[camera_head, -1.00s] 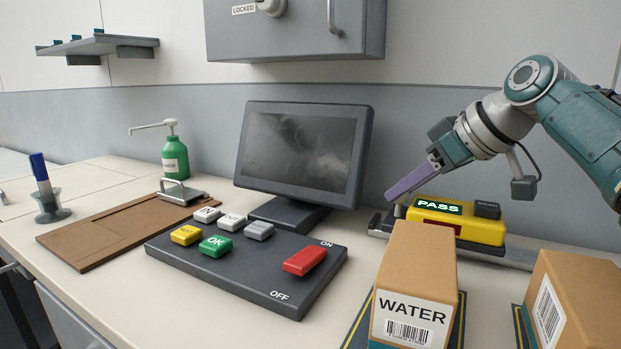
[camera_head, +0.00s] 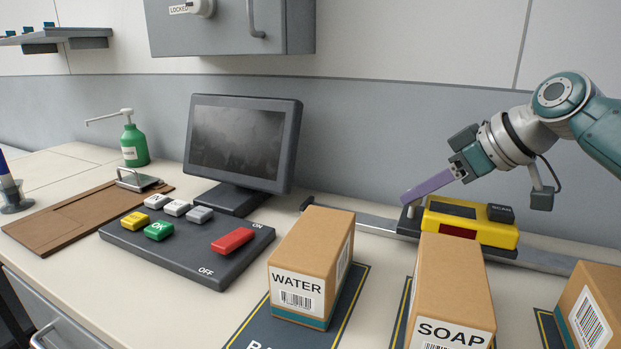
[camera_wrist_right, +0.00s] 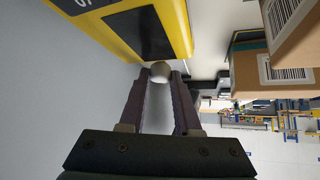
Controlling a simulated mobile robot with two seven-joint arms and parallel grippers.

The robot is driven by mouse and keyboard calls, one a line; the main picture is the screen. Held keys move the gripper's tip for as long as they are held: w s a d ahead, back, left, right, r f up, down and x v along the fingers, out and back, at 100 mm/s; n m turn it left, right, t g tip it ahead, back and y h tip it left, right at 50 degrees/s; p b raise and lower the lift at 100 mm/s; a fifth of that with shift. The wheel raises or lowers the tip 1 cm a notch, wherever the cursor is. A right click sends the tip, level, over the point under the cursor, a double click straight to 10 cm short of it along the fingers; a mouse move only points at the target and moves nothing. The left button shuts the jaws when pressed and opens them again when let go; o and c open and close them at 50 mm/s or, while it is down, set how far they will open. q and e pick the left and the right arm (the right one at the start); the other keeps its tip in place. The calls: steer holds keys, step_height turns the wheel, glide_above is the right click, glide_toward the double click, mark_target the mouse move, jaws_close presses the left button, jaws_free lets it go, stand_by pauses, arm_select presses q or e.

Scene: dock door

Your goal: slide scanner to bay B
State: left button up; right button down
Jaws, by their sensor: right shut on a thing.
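The yellow scanner (camera_head: 468,222) sits on a grey metal rail (camera_head: 350,216) along the back of the counter, behind the SOAP box (camera_head: 450,285). Its display is dark. My right gripper (camera_head: 408,200) reaches in from the right, with its purple fingers at the scanner's left end. In the right wrist view the fingers (camera_wrist_right: 160,85) are shut on a pale round knob (camera_wrist_right: 161,72) beside the yellow scanner body (camera_wrist_right: 150,30). The WATER box (camera_head: 312,262) stands on a dark mat (camera_head: 268,330) whose lettering is partly hidden. No bay B label is readable. My left gripper is out of view.
A third box (camera_head: 590,305) stands at the right edge. A button panel (camera_head: 188,246) and a monitor (camera_head: 243,143) are to the left, with a brown board (camera_head: 60,215) and green pump bottle (camera_head: 134,145) beyond. The rail's left part is clear.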

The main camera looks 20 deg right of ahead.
mark_target(464, 220)
steer(key=c, duration=0.6)
jaws_free()
steer(key=v, duration=1)
steer(key=shift+r+p, duration=0.1)
steer(key=shift+p, duration=0.25)
